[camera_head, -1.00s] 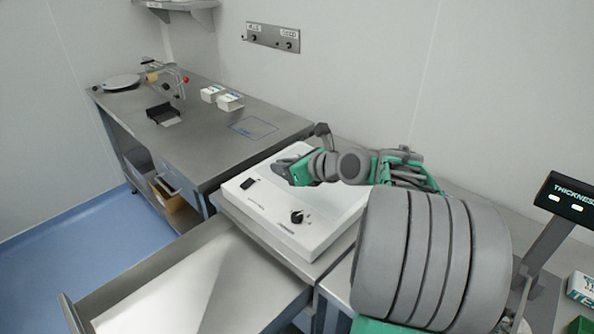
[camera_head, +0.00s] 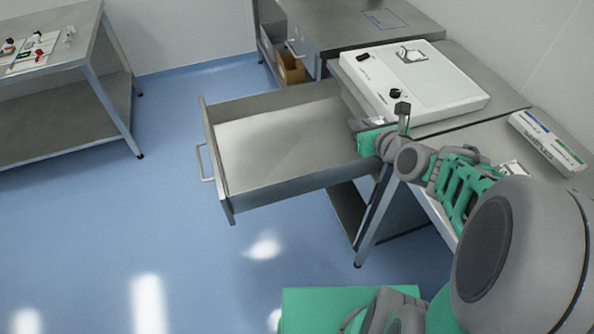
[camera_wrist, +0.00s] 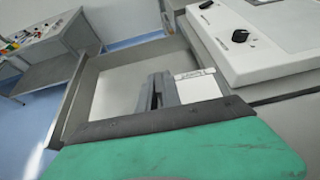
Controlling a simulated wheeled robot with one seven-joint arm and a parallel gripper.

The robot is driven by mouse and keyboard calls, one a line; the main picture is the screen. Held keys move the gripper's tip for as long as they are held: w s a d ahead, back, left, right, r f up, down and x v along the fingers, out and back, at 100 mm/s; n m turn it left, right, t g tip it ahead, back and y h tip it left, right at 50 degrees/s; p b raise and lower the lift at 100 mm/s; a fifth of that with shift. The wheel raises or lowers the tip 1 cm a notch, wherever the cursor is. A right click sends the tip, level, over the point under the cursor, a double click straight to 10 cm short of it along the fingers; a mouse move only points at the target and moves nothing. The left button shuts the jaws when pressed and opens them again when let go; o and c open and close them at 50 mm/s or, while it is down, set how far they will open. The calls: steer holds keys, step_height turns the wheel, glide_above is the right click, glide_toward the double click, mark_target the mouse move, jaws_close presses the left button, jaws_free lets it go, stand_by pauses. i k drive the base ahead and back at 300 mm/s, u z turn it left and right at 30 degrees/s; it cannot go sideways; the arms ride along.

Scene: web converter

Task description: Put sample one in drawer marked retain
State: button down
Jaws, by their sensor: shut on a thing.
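My gripper (camera_head: 362,125) is above the right, inner end of an open grey metal drawer (camera_head: 285,195). In the wrist view my gripper's fingers (camera_wrist: 160,92) are shut on a flat white piece (camera_wrist: 203,87) with small dark lettering at its top edge, too small to read for certain; it appears to be the sample. The piece is over the drawer (camera_wrist: 88,95), whose pale bottom looks bare. Most of the piece is hidden by the fingers in the head view. No drawer marking is readable.
A white instrument box (camera_head: 430,85) with black knobs stands on the bench right beside the drawer. A second bench (camera_head: 350,22) lies behind. A side table (camera_head: 60,65) with small items stands at far left. Blue floor is clear in front of the drawer.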

mark_target(267, 132)
steer(key=k, duration=0.3)
steer(key=u, duration=2.15)
steer(key=i, duration=1.75)
steer(key=z, duration=1.55)
